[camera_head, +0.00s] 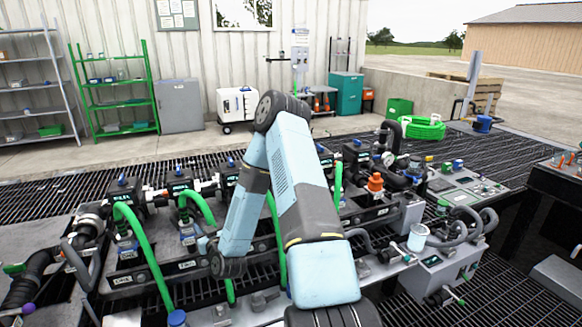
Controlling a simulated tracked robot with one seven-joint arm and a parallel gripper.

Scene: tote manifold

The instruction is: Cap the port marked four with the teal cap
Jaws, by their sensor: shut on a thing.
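My arm rises from the bottom centre, bends at the top and comes down to a dark wrist joint in front of the manifold. My gripper's fingers do not show; they are hidden behind or beyond the wrist. I cannot make out the teal cap anywhere. The manifold (150,273) is a long row of black valve blocks with blue knobs, and green hoses run down from several of them. Its small labels are too small to read, so I cannot tell which port is marked four. My arm covers the middle of the row.
An orange stacked fitting (375,184) stands right of my arm. A grey panel (470,186) with small green and blue parts lies farther right. A white-topped cup (418,236) stands near a grey box (447,268). Dark grating surrounds the manifold.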

